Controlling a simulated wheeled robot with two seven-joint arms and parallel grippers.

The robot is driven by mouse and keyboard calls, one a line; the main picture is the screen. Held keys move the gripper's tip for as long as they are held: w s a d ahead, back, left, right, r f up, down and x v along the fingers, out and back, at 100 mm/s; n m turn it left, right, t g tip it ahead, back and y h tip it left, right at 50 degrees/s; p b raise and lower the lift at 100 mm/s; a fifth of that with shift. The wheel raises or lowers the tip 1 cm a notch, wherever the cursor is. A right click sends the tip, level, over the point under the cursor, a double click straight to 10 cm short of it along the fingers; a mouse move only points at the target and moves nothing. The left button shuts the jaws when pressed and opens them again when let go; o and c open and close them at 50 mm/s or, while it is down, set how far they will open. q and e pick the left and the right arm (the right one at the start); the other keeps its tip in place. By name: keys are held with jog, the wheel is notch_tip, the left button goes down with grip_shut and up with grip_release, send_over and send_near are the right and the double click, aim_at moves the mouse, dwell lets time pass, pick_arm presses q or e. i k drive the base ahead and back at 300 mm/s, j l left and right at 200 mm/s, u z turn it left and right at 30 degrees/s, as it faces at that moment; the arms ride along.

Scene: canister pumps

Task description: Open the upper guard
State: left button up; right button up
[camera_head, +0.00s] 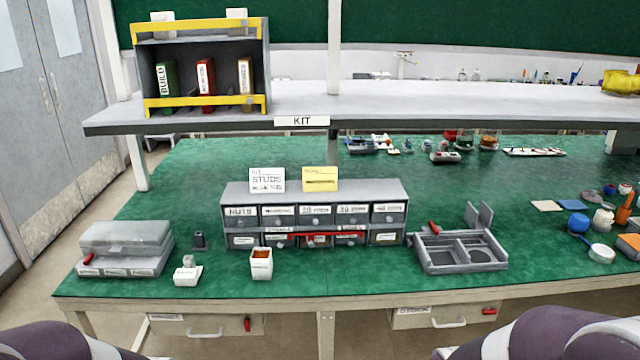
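A grey open-fronted case (205,63) stands on the raised shelf at the upper left. A yellow upper bar (195,26) runs along its top front edge, and a yellow lower bar (200,101) runs across its bottom front. I cannot tell for certain which part is the upper guard. A green binder (165,82), a red binder (206,78) and a brown binder (246,78) stand upright inside. Only purple and white parts of my arms show at the bottom corners. Neither gripper is in view.
The raised shelf (430,98) overhangs the green bench. A grey drawer unit (315,215) with a red bar (320,234) stands mid-bench. A lidded grey box (125,248) is left; an open grey tray (460,250) is right. The bench front has free room.

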aim_at(185, 25)
jog(key=i+j, duration=0.45)
jog(key=j, duration=0.25)
jog(key=i+j, duration=0.25)
jog(key=j, duration=0.1)
